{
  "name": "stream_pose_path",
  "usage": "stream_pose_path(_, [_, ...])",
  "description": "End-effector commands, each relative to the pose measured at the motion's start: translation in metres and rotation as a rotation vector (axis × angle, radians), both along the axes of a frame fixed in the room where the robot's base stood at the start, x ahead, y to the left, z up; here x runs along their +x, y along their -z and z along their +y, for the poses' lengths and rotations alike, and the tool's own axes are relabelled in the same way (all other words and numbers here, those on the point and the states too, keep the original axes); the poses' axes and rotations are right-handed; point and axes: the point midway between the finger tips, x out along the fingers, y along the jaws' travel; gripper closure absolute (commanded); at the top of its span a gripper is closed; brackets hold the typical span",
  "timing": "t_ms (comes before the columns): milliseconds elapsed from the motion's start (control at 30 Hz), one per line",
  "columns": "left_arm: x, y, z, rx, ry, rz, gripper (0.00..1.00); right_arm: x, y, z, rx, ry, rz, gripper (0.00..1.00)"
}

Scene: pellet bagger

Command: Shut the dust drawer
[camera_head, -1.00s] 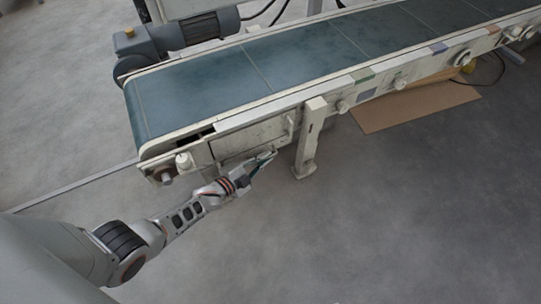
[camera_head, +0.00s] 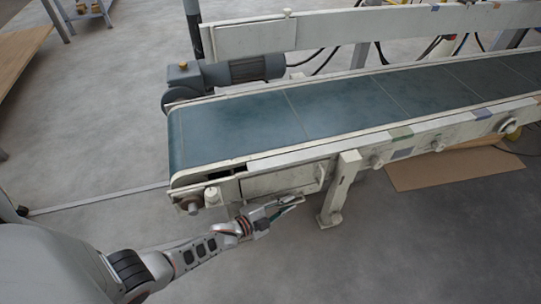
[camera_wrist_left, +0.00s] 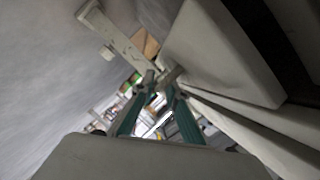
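The dust drawer (camera_head: 285,180) looks like a pale, scuffed front panel low on the near side of the conveyor, by its left end. A small upright bar stands at its right edge. I cannot tell from the head view how far it stands out. My left gripper (camera_head: 297,202) is just below and in front of it, pointing right, fingers apart and empty. In the left wrist view the two green-padded fingers (camera_wrist_left: 160,82) have a gap between their tips. A large pale box-like part beside them may be the drawer. My right gripper is not in view.
The conveyor (camera_head: 330,113) with its blue-green belt runs to the right. A support leg (camera_head: 340,188) stands just right of my left gripper. A round knob (camera_head: 192,206) is at the conveyor's left end. Cardboard (camera_head: 450,169) lies on the floor; the front floor is clear.

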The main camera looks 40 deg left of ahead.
Motion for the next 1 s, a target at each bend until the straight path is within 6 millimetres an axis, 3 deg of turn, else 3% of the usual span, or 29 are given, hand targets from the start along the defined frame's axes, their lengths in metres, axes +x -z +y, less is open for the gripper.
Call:
stream_pose_path(600, [-0.089, -0.02, 0.028, 0.0, 0.002, 0.001, 0.86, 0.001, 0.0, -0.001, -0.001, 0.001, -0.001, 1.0])
stream_pose_path(1000, [-0.099, -0.024, 0.031, 0.0, 0.001, 0.0, 0.86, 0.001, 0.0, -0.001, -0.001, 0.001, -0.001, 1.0])
